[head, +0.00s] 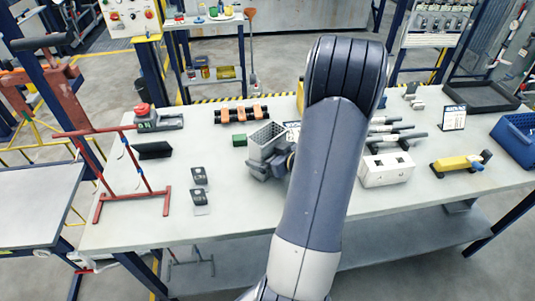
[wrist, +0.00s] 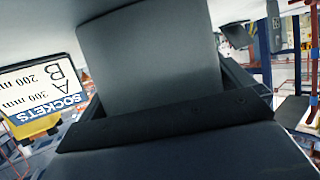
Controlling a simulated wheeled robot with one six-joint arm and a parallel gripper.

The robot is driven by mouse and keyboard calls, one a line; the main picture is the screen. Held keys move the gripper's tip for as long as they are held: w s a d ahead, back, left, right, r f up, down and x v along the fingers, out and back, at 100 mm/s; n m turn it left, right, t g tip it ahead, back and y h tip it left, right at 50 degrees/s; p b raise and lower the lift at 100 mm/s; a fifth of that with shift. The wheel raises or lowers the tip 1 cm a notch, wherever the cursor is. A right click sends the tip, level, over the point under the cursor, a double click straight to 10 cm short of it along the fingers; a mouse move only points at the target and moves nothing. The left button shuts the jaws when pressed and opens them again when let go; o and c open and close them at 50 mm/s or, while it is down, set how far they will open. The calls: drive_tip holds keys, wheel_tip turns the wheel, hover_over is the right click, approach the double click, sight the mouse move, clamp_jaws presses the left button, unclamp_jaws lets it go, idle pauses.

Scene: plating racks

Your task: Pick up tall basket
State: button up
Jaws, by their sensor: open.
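The tall basket (head: 266,138) is a grey open-topped box with a gridded inside, standing on the table left of my arm in the head view. My gripper (head: 272,166) is low at its near side, close against it; my arm hides part of this area. In the wrist view a plain grey wall, likely the basket (wrist: 145,60), fills the space between the jaws of my gripper (wrist: 165,85). The jaws are open; whether they touch the basket I cannot tell.
On the table (head: 240,210), a green block (head: 239,140) and a rack with orange clips (head: 241,114) stand close to the basket. A sockets sign (wrist: 45,90) is near the gripper. A white box (head: 386,169) is right of my arm.

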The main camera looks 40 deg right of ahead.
drive_tip(key=c, duration=0.7)
drive_tip(key=shift+r, duration=0.15)
